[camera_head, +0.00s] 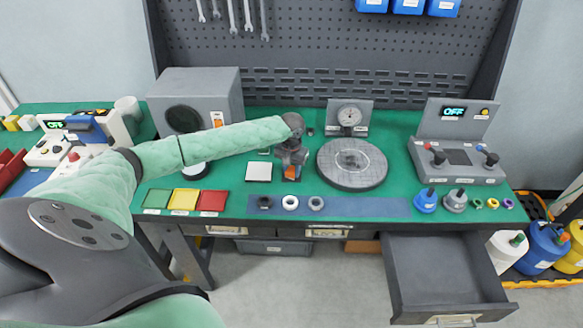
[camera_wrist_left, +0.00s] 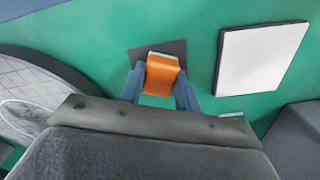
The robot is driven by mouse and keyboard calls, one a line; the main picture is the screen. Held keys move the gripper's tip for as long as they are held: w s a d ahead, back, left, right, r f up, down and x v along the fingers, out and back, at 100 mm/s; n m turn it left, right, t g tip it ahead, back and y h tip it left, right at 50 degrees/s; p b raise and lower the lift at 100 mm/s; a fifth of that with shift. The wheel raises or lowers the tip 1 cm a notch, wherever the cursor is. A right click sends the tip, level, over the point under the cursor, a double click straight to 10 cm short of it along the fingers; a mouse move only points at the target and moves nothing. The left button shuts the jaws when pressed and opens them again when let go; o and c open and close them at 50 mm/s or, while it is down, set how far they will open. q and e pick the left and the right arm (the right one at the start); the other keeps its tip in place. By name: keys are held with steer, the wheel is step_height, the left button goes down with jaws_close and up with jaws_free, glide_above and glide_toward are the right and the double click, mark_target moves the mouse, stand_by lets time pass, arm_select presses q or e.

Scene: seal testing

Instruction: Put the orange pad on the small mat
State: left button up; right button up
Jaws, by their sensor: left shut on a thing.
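The orange pad (camera_wrist_left: 162,76) is between the two fingers of my left gripper (camera_wrist_left: 160,88), which is shut on it. The pad also shows in the head view (camera_head: 291,173), below my left gripper (camera_head: 291,165). A small dark grey square mat (camera_wrist_left: 176,47) lies on the green bench top, directly behind the pad in the left wrist view and partly hidden by it. The pad overlaps the mat in that view; whether it touches the mat I cannot tell. In the head view my gripper hides most of the mat. My right gripper is not in view.
A white square plate (camera_head: 259,171) lies just left of my left gripper. A round grey disc (camera_head: 352,164) stands close on its right. Several rings lie on a blue-grey strip (camera_head: 370,206) in front. A grey box (camera_head: 199,97) stands at the back left. A drawer (camera_head: 440,272) hangs open.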

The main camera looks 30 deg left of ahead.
mark_target(292, 169)
arm_select(q)
steer(key=shift+f, duration=0.1)
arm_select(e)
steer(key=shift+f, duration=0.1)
arm_select(q)
steer(key=shift+f, duration=0.15)
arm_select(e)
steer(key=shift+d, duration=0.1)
arm_select(q)
steer(key=o, duration=0.8)
steer(key=shift+o, duration=0.8)
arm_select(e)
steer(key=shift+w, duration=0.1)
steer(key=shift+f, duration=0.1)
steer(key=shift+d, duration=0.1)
arm_select(q)
steer(key=shift+r+b, duration=0.3)
steer(key=shift+r, duration=0.2)
step_height(292, 169, up, 11)
steer(key=b, duration=0.3)
steer(key=shift+r+b, duration=0.15)
steer(key=shift+b, duration=0.15)
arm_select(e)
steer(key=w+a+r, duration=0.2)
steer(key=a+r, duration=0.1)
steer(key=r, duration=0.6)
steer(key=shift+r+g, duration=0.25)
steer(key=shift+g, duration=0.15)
